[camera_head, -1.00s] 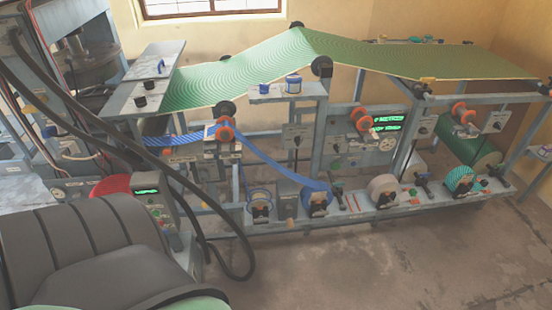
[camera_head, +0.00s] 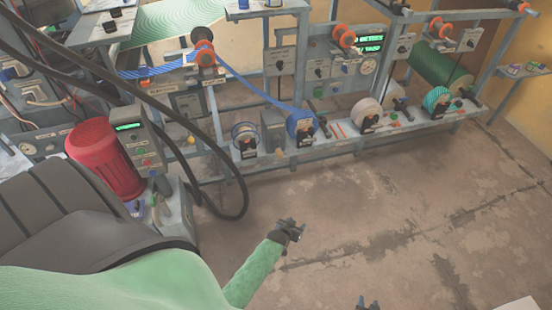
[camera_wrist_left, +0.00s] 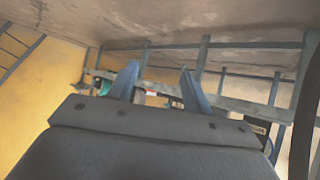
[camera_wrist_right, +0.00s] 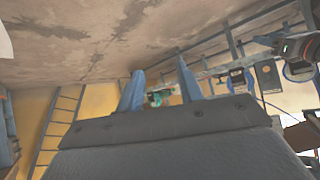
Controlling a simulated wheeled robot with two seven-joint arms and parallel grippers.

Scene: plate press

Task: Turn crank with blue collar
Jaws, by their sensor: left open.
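Several dark crank-like handles stand beside the reels on the machine's lower rail. One is by the blue reel (camera_head: 300,122), another (camera_head: 401,105) by the pale reel. Their collars are too small for me to tell which is blue. My left gripper (camera_head: 290,229) is over the bare floor in front of the machine, apart from it. In the left wrist view its two fingers (camera_wrist_left: 158,85) are spread with nothing between them. My right gripper (camera_head: 367,302) shows at the bottom edge, also away from the machine. In the right wrist view its fingers (camera_wrist_right: 160,88) are spread and empty.
A red motor (camera_head: 105,158) and a grey control box (camera_head: 140,140) stand at the left. Black hoses (camera_head: 200,205) hang beside them near the floor. The machine's rail (camera_head: 345,145) runs across the back. The floor (camera_head: 400,215) before it is clear.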

